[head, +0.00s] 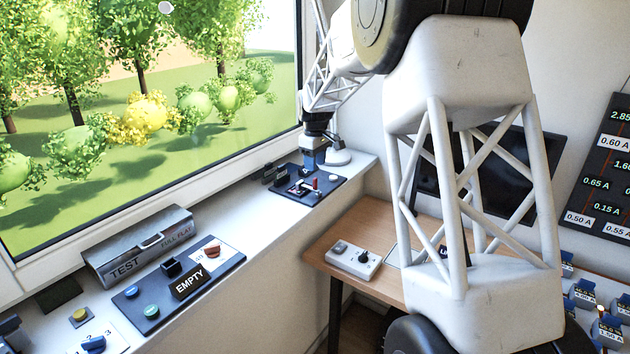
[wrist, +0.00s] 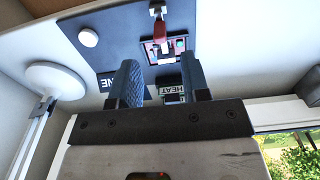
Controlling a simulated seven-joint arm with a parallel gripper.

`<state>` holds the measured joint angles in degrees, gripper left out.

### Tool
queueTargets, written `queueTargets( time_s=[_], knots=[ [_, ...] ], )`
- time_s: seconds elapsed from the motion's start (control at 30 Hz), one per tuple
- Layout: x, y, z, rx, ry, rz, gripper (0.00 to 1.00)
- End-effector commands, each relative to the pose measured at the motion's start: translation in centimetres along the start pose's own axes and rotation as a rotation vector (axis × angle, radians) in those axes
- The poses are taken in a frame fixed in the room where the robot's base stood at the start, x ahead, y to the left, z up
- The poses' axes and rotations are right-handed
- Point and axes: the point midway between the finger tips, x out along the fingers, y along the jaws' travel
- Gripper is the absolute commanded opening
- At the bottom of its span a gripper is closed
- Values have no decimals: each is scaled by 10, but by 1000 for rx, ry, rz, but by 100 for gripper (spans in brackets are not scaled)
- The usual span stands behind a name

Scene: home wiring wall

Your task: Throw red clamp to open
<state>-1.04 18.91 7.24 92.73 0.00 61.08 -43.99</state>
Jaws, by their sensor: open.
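The red clamp (head: 316,184) is a small red lever on a dark panel (head: 328,187) at the far end of the window sill. In the head view my gripper (head: 306,168) is over the panel, just left of the lever. The exact gap to the lever is hard to tell.
A white button (wrist: 87,37) is on the same panel. A round white stand (head: 337,158) is behind it. Nearer on the sill are a TEST box (head: 140,246) and another panel with an EMPTY label (head: 190,283).

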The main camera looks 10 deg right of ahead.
Motion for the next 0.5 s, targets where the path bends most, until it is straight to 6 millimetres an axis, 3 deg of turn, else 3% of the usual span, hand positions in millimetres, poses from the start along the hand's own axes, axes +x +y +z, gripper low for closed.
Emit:
queueTargets(
  time_s=[0.5],
  knots=[
    [57, 0, 0, 0, -1, -1, 43]
  ],
)
